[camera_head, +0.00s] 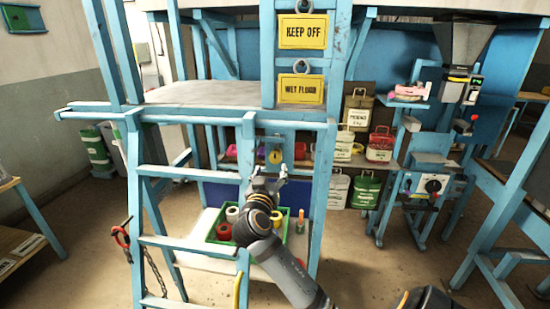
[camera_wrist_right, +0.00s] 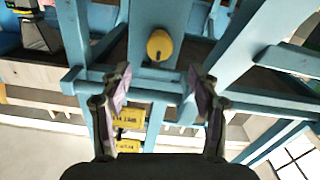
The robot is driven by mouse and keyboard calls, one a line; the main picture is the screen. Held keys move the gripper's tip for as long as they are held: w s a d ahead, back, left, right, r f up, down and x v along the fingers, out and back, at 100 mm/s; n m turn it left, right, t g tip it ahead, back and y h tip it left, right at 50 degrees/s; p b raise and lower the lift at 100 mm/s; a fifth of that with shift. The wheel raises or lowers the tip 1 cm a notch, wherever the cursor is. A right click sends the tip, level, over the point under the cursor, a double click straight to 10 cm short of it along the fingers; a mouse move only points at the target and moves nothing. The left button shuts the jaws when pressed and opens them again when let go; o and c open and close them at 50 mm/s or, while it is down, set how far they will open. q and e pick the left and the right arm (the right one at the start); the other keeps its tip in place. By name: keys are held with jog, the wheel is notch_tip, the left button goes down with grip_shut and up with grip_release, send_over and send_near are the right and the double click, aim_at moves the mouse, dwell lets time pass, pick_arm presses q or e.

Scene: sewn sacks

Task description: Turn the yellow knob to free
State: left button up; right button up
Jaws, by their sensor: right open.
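The yellow knob (camera_head: 275,156) is a round knob on a blue panel behind the blue ladder frame. In the right wrist view the yellow knob (camera_wrist_right: 159,45) appears beyond the fingertips, roughly centred between them, with a small dark mark on it. My right gripper (camera_head: 268,174) is open and empty, just below the knob in the head view. Its two fingers (camera_wrist_right: 158,76) are spread wide in the wrist view and do not touch the knob. Any lettering around the knob is too small to read. My left gripper is not in view.
Blue ladder rungs (camera_head: 190,172) and posts stand close to my right arm. A green tray (camera_head: 222,240) with rolls sits below the gripper. Yellow signs (camera_head: 303,31) hang above. Sacks (camera_head: 380,146) stand on a shelf to the right. A red-handled tool (camera_head: 121,236) hangs at left.

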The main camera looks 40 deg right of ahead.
aim_at(275, 159)
jog(key=p+x, duration=0.3)
jog(key=x, duration=0.5)
jog(key=shift+d, duration=0.2)
jog(key=shift+w+d, duration=0.25)
